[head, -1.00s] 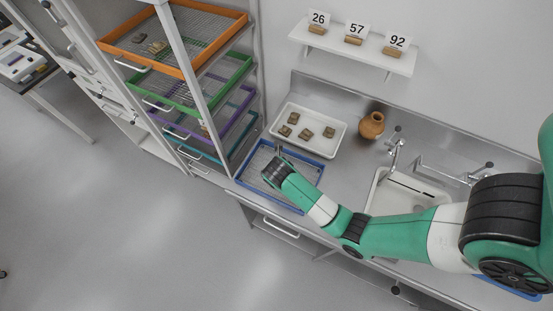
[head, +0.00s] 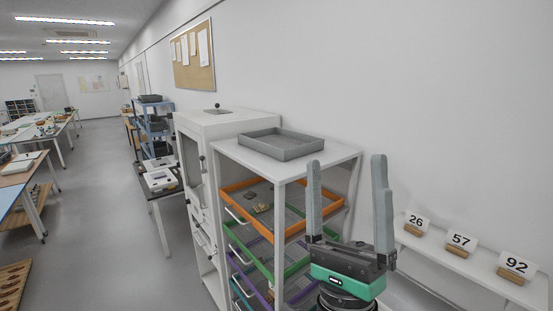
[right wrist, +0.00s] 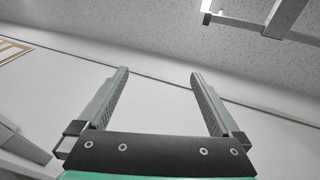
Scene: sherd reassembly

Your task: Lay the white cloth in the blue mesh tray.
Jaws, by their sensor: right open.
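My right gripper (head: 348,164) is raised in front of the tray rack, with its two grey fingers pointing up. It is open, and nothing shows between the fingers; the right wrist view also shows it (right wrist: 158,75) wide apart and empty against the wall and ceiling. The blue mesh tray on the counter is outside both present views. I see no white cloth in either view. My left gripper is not in view.
The white rack holds an orange mesh tray (head: 238,191) with sherds, and green and purple trays below. A grey tray (head: 281,146) sits on top. A wall shelf (head: 470,268) with number cards 26, 57 and 92 is at right.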

